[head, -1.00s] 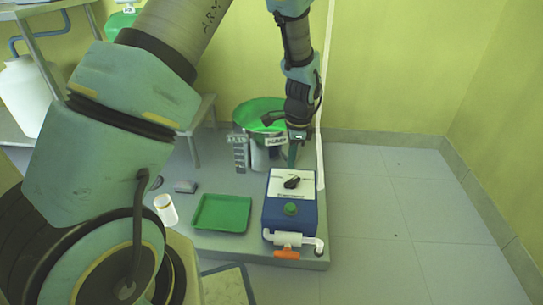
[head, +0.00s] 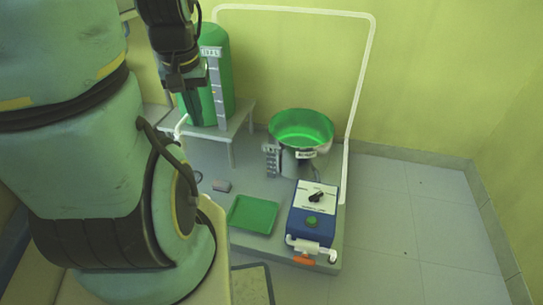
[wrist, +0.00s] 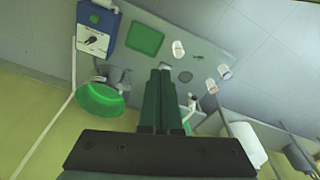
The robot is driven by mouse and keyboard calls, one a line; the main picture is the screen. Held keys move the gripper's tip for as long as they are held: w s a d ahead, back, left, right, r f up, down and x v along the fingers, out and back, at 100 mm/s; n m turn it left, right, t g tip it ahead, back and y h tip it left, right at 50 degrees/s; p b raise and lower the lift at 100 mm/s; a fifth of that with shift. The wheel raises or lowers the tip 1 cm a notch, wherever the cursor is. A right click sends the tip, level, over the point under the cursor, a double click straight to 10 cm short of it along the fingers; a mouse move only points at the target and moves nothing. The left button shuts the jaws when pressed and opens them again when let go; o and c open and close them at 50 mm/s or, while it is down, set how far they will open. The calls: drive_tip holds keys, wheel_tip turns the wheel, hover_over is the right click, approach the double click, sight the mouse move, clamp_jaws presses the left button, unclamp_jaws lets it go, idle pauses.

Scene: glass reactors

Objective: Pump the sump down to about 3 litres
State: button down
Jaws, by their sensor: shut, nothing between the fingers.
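The sump looks to be the steel pot (head: 300,160) with bright green liquid; it also shows in the wrist view (wrist: 98,101).
A green tank (head: 216,75) with a tall scale stands on a grey bench (head: 240,120). A white pipe (head: 372,60) loops over the pot. A green tray (head: 253,213) lies left of the pump box. White jars (wrist: 179,50) show in the wrist view. Floor at right is clear.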

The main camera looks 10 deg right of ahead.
idle(0.4)
drive_tip(key=w+d+f+n+h+b, duration=0.1)
drive_tip(key=w+d+f+n+b, duration=0.1)
drive_tip(key=w+d+f+n, duration=0.3)
drive_tip(key=w+d+f+n+h+b, duration=0.1)
drive_tip(key=d+f+n+b, duration=0.15)
drive_tip(key=d, duration=0.45)
drive_tip(key=n+y+b, duration=0.2)
drive_tip(key=n+b, duration=0.4)
drive_tip(key=n, duration=1.9)
hover_over(312, 220)
drive_tip(key=s+a, duration=0.1)
drive_tip(key=s, duration=0.1)
wheel_tip(312, 220, down, 29)
drive_tip(key=shift+w+g, duration=0.2)
drive_tip(key=shift+g, duration=0.1)
drive_tip(key=shift+f+m, duration=0.15)
drive_tip(key=shift+m, duration=0.1)
drive_tip(key=f+b, duration=0.2)
drive_tip(key=f, duration=0.2)
drive_tip(key=w+f+b, duration=0.1)
drive_tip(key=f+b, duration=0.1)
drive_tip(key=f, duration=0.3)
drive_tip(key=f+b, duration=0.2)
drive_tip(key=f, duration=0.2)
drive_tip(key=shift+w+d+f+b, duration=0.15)
drive_tip(key=shift+d+f+b, duration=0.15)
drive_tip(key=shift+d+f, duration=0.1)
